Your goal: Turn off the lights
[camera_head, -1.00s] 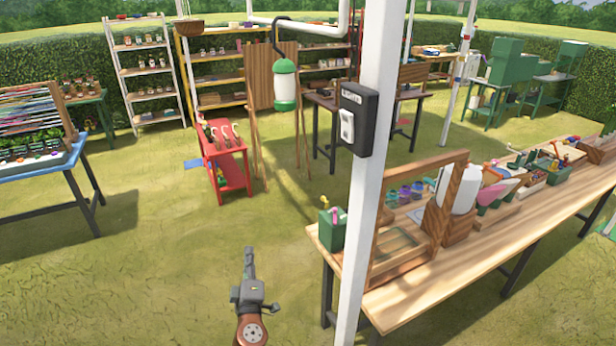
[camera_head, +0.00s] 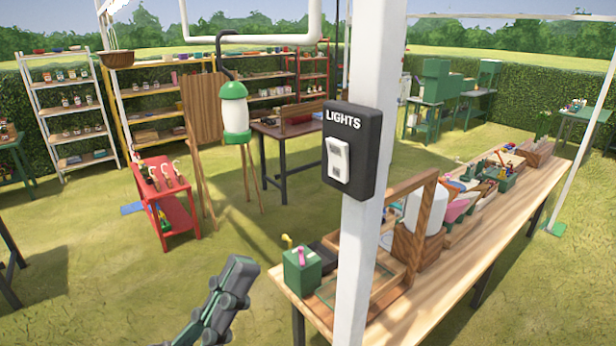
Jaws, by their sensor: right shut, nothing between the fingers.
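A dark switch box (camera_head: 352,148) marked "LIGHTS" is fixed to a white post (camera_head: 372,60) right of centre in the head view. Its white rocker switch (camera_head: 338,160) faces me and shows clearly. A green and white hanging lantern (camera_head: 236,112) hangs left of the post. My right gripper (camera_head: 240,268) shows at the lower middle, pointing up and to the right. Its fingers are together and empty. It is below and left of the switch box, apart from it. My left gripper is out of view.
A wooden workbench (camera_head: 440,275) with several boxes and tools runs behind the post to the right. A small green box (camera_head: 301,270) stands at its near left corner. A red cart (camera_head: 172,215) stands on the grass to the left. Open grass lies between.

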